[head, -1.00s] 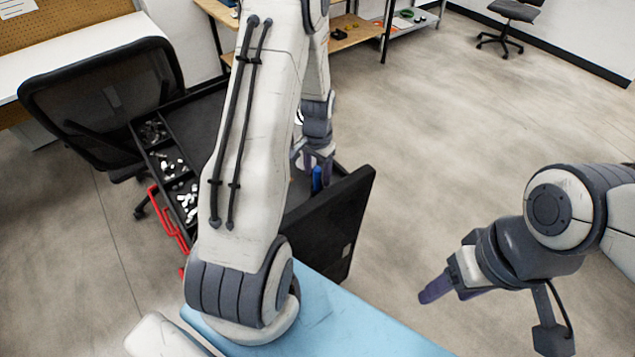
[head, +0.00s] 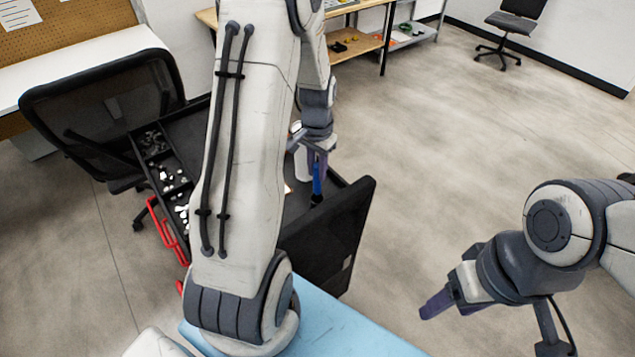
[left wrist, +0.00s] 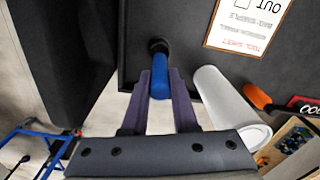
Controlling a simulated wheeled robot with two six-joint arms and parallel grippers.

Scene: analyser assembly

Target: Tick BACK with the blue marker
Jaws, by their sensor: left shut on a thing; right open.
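The blue marker (head: 317,180) is in my left gripper (head: 317,164), over the dark drawer. It points down, with a black end lowermost. In the left wrist view the marker (left wrist: 159,84) sits between the two purple fingers (left wrist: 160,92), its black end towards the dark surface; I cannot tell whether it touches. A brown-edged sheet (left wrist: 247,24) lies at the top right, with "OUT" beside a checkbox and red writing lower down. The word BACK is not visible. My right gripper (head: 445,302) is open and empty above the floor at the right.
A white cylinder (left wrist: 229,104) lies close beside the left fingers. An orange-handled item (left wrist: 258,96) and a red label (left wrist: 305,105) are further right. The drawer's compartments hold small parts (head: 170,178). A black panel (head: 338,240) rises at the drawer's near side. A chair (head: 105,110) stands left.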

